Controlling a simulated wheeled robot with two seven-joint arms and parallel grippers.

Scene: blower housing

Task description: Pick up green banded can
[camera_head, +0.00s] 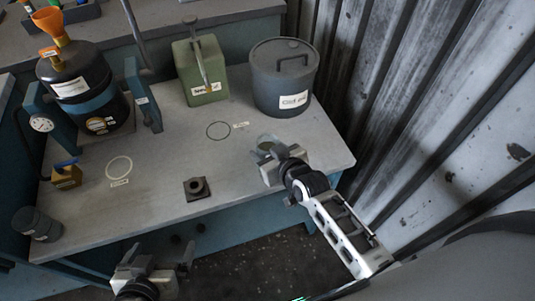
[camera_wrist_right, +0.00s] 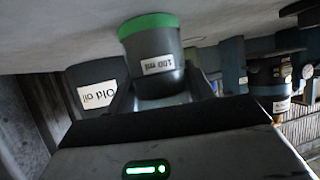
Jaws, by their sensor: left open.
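The green banded can is dark grey with a green band and a "100 ml" label. It shows in the right wrist view (camera_wrist_right: 155,55), which is upside down, between the fingers of my right gripper (camera_wrist_right: 160,80). I cannot tell whether the fingers press on it or whether it touches the bench. In the head view my right gripper (camera_head: 268,150) is over the right part of the bench top, and the can is hard to make out there. My left gripper (camera_head: 157,258) is open and empty, in front of the bench's front edge.
The grey bench (camera_head: 235,165) carries a dark pot labelled "Old oil" (camera_head: 284,85), a green canister (camera_head: 203,75), a black blower housing with orange funnel (camera_head: 85,90) and a small black square part (camera_head: 196,188). A corrugated wall (camera_head: 420,100) stands close on the right.

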